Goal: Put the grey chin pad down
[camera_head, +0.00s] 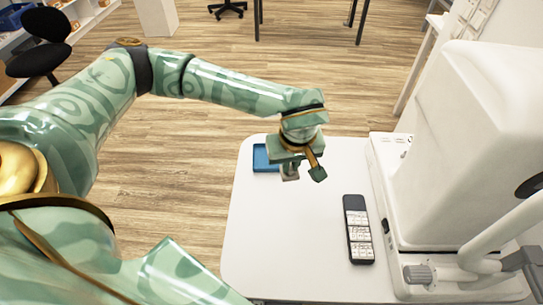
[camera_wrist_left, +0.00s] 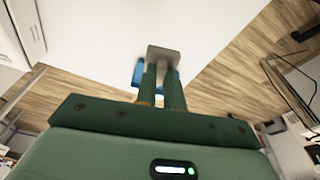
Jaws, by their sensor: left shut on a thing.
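My left gripper (camera_head: 291,166) is shut on the grey chin pad (camera_head: 290,175), near the far left part of the white table (camera_head: 290,235). In the left wrist view the pad (camera_wrist_left: 164,52) is a small flat grey piece across the tips of the two green fingers (camera_wrist_left: 162,68). A blue tray (camera_head: 263,160) lies on the table just left of the pad in the head view. In the wrist view the tray (camera_wrist_left: 138,74) shows behind the fingers, which partly hide it. I cannot tell how high the pad is above the table. My right gripper is not in view.
A black remote-like device (camera_head: 358,230) with pale keys lies on the table's right part. A large white machine (camera_head: 455,140) with a tube and knob stands along the right side. The table's middle and near left are clear. A black chair (camera_head: 45,45) stands far left.

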